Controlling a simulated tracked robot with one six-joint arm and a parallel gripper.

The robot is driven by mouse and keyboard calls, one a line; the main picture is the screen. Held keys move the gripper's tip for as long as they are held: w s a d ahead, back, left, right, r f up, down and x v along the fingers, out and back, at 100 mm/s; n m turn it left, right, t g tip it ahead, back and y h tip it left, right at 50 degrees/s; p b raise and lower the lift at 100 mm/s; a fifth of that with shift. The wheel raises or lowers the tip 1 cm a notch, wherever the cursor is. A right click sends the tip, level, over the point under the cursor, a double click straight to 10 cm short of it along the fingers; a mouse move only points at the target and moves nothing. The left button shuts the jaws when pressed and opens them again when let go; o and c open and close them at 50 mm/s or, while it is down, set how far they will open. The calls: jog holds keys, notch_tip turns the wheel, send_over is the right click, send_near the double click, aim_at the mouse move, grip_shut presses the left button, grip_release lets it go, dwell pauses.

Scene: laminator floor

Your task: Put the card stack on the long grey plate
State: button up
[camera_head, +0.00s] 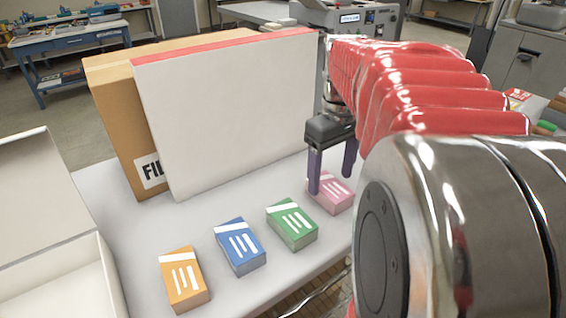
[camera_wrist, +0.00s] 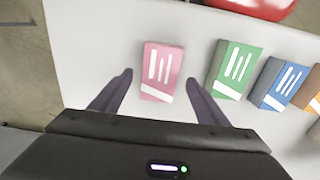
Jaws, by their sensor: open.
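Several card stacks stand in a row on the pale table: orange (camera_head: 185,279), blue (camera_head: 239,246), green (camera_head: 292,223) and pink (camera_head: 341,196). Each has white stripes on its top. My gripper (camera_head: 331,183) is open and points down at the pink stack, at the right end of the row. In the wrist view the pink stack (camera_wrist: 162,66) lies ahead of and between the fingertips (camera_wrist: 160,79), with a gap on both sides. Green (camera_wrist: 233,67) and blue (camera_wrist: 279,82) are to its right. I cannot make out a separate long grey plate.
A big white panel with a red top edge (camera_head: 230,105) leans upright behind the row, against a brown carton (camera_head: 112,125). An open white box (camera_head: 60,280) stands at the left. The pale table (camera_head: 135,245) is bare between the box and the row.

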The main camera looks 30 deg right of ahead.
aim_at(330, 186)
jog(key=shift+s+f, duration=0.1)
jog(key=shift+f, duration=1.85)
jog(key=shift+c, duration=0.5)
jog(key=c, duration=1.3)
jog(key=shift+o, duration=0.2)
jog(key=shift+r, duration=0.15)
notch_tip(330, 186, up, 10)
jog(key=shift+f, duration=0.1)
